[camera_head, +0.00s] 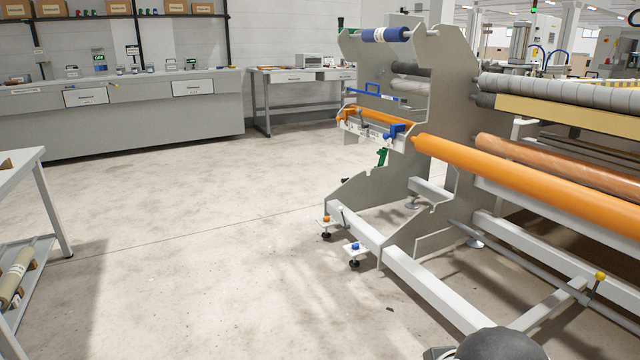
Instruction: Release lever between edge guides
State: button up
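At the near end of the quilting gantry (455,90), a white scale rail (375,137) runs below a short orange roller (378,116). A blue block (398,131) sits at the rail's right end, and a smaller orange piece (345,112) is at its left end; these look like edge guides. A small dark lever-like part (362,124) shows between them, too small to tell its position. A green handle (382,157) hangs below the rail. A blue bar handle (373,95) is above. My gripper is not in view.
Low white frame beams (425,290), feet with orange (326,219) and blue (354,246) knobs, and a yellow-knobbed lever (599,277) lie near the floor. A long orange roller (530,180) extends right. A grey shelf table (40,190) stands left. The middle floor is clear.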

aim_at(359, 111)
jog(key=i, duration=0.55)
jog(key=i+j+z, duration=0.1)
jog(key=i, duration=0.5)
jog(key=i+j+z, duration=0.1)
jog(key=i, duration=0.45)
jog(key=i+j, duration=0.2)
jog(key=i, duration=0.35)
jog(key=i+j+z, duration=0.1)
jog(key=i, duration=0.5)
jog(key=i+j, duration=0.25)
jog(key=i, duration=0.3)
jog(key=z, duration=0.05)
